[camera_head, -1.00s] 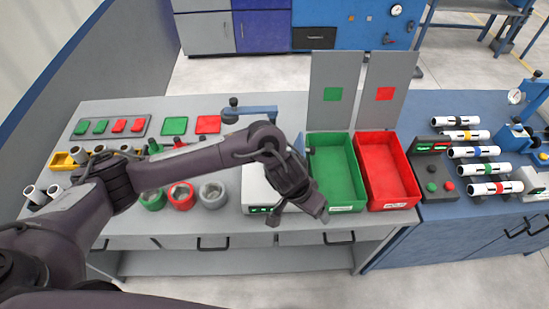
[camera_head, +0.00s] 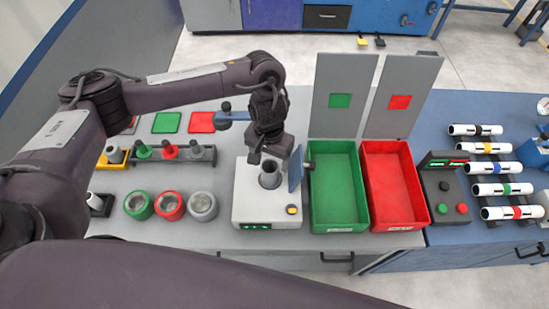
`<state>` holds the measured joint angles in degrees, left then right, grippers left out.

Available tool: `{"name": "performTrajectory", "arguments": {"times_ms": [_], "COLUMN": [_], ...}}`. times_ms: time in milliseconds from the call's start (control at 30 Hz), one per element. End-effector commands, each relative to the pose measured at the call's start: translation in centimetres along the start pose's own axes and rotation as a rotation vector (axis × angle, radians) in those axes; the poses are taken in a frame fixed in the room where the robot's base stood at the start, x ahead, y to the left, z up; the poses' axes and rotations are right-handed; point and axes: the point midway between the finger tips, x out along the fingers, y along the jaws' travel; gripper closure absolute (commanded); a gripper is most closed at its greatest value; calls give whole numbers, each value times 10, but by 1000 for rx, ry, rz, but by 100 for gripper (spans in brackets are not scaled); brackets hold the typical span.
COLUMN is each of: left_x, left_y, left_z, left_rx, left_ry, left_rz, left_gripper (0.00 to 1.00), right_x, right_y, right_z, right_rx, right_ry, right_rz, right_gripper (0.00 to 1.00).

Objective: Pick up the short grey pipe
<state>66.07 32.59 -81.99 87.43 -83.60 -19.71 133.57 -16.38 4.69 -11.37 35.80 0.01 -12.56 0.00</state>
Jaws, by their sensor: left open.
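A short grey pipe (camera_head: 269,175) stands upright on the white device (camera_head: 262,212) at the middle of the table. Its upper rim is close under my left gripper (camera_head: 267,157). My left gripper points down over the pipe with its jaws open. The fingers are small and dark, so whether they touch the pipe is hard to tell. My right gripper is not in view.
A green bin (camera_head: 337,190) and a red bin (camera_head: 393,188) stand right of the device. A blue panel (camera_head: 296,168) rises beside the pipe. Green, red and grey rings (camera_head: 202,206) lie left. Several white pipes (camera_head: 498,168) lie far right.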

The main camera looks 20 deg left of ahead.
Motion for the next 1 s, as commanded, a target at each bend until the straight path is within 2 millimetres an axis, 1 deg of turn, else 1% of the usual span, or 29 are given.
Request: {"name": "performTrajectory", "arguments": {"times_ms": [67,333,533,633,733,833,967,1000], "left_x": [3,32,62,72,78,78,78,78], "left_y": [-1,1,2,1,1,1,1,1], "left_z": [0,1,4,2,2,2,2,2], "left_rx": [-2,-2,-3,-2,-1,0,0,0], "left_ry": [-2,-4,-6,-3,-1,0,0,0], "left_rz": [-1,1,2,0,-1,-1,-1,-1], "left_gripper": [28,28,28,28,28,28,28,34], "right_x": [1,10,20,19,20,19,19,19], "right_y": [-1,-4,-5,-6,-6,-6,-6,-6], "right_z": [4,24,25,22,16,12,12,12], "right_rx": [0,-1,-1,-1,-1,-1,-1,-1], "right_ry": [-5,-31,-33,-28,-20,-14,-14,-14], "right_rz": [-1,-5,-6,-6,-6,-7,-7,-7], "right_gripper": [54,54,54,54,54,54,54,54]}}
